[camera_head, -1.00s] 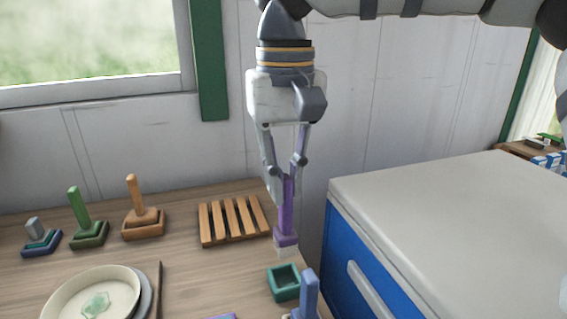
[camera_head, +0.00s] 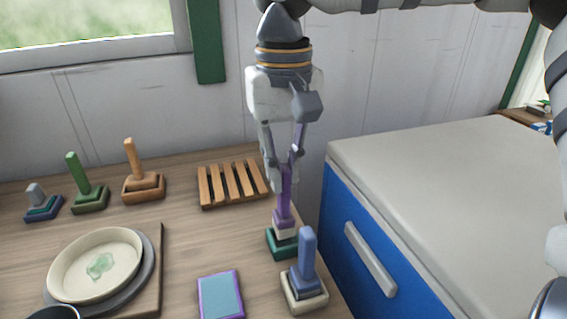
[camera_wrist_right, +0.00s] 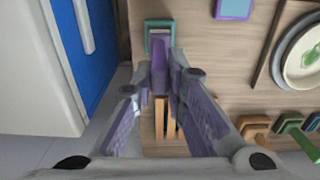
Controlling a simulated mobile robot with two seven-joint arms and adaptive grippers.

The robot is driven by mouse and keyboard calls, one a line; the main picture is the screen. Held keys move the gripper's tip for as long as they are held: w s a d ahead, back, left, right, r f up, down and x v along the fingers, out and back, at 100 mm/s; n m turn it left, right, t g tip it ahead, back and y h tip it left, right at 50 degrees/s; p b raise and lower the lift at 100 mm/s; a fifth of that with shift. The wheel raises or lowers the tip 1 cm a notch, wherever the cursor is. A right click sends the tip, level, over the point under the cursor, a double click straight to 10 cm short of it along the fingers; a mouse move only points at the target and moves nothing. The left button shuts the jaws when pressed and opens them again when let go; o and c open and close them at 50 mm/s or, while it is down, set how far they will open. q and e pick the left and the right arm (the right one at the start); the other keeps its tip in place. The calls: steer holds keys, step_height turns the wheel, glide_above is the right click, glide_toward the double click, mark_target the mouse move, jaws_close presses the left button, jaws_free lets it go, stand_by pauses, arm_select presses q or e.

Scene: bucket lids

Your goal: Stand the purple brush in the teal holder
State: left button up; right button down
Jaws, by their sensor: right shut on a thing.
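My right gripper (camera_head: 283,176) is shut on the handle of the purple brush (camera_head: 285,207). The brush hangs roughly upright, its purple head and pale bristles downward. The square teal holder (camera_head: 274,248) stands on the table right under it. The bristle end overlaps the holder's opening in the head view; I cannot tell whether it is inside or just above. In the right wrist view the brush (camera_wrist_right: 159,58) points at the holder (camera_wrist_right: 150,24), with its head covering part of the opening. My left gripper is not in view.
A blue brush in a cream holder (camera_head: 318,300) stands close in front of the teal holder. A wooden rack (camera_head: 205,188) lies behind it. A blue cabinet (camera_head: 340,215) borders the right. Several stands, plates (camera_head: 70,285) and a purple-edged tile (camera_head: 203,298) are on the left and front.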

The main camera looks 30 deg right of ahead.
mark_target(284, 185)
steer(key=shift+f, duration=0.15)
stand_by(0.5)
steer(key=shift+f, duration=0.25)
stand_by(0.5)
steer(key=shift+f, duration=0.8)
stand_by(0.4)
steer(key=shift+f, duration=0.4)
